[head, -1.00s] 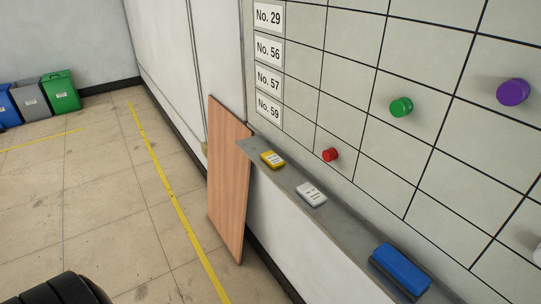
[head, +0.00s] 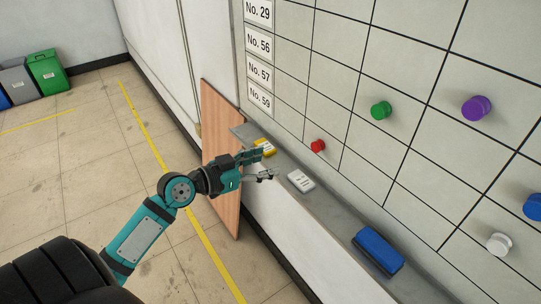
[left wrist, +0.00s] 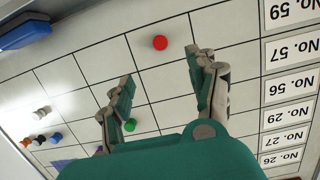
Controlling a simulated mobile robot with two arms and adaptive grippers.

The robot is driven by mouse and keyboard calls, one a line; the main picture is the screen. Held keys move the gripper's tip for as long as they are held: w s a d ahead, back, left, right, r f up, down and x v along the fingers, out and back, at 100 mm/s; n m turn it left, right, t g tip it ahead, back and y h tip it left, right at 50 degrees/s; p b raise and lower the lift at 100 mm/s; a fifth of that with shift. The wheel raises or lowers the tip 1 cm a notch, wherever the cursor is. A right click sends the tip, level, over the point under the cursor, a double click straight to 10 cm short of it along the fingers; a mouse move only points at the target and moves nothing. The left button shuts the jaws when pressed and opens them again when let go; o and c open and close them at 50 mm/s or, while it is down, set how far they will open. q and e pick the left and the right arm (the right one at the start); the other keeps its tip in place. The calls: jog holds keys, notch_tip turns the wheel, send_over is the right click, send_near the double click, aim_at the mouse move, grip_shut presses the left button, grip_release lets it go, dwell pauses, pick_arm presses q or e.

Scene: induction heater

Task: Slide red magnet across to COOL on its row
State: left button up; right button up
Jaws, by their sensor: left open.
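The red magnet (head: 318,146) is on the whiteboard grid, in the No. 59 row, second column right of the labels. It also shows in the left wrist view (left wrist: 160,42), beyond the fingertips and apart from them. My left gripper (head: 268,163) is open and empty, left of the red magnet and in front of the board's tray. In the left wrist view its two fingers (left wrist: 162,70) are spread towards the board. The No. 59 label (head: 260,99) is at the row's left end. No COOL heading is in view. My right gripper is not in view.
A green magnet (head: 381,110), a purple magnet (head: 476,108) and a white magnet (head: 499,244) are farther right. The tray (head: 325,219) below holds a yellow box (head: 264,146), a white box (head: 301,181) and a blue eraser (head: 378,251). A wooden panel (head: 222,146) leans near my gripper.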

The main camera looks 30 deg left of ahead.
aim_at(314, 148)
pick_arm(q)
jog(key=p+x, duration=0.5)
jog(key=x, duration=1.2)
jog(key=shift+w+d, duration=0.15)
jog(key=shift+w, duration=0.05)
jog(key=shift+f, duration=0.1)
jog(key=c, duration=1.2)
jog(key=shift+s+d+p, duration=1)
jog(key=shift+d+p, duration=0.1)
jog(key=shift+d, duration=1.3)
jog(key=shift+s+d+p, duration=1)
jog(key=shift+d+p, duration=0.1)
jog(key=shift+d, duration=1.25)
jog(key=shift+s+d+p, duration=0.95)
jog(key=shift+d+p, duration=0.15)
jog(key=shift+d, duration=1.3)
jog(key=o, duration=1.2)
jog(key=shift+w, duration=0.1)
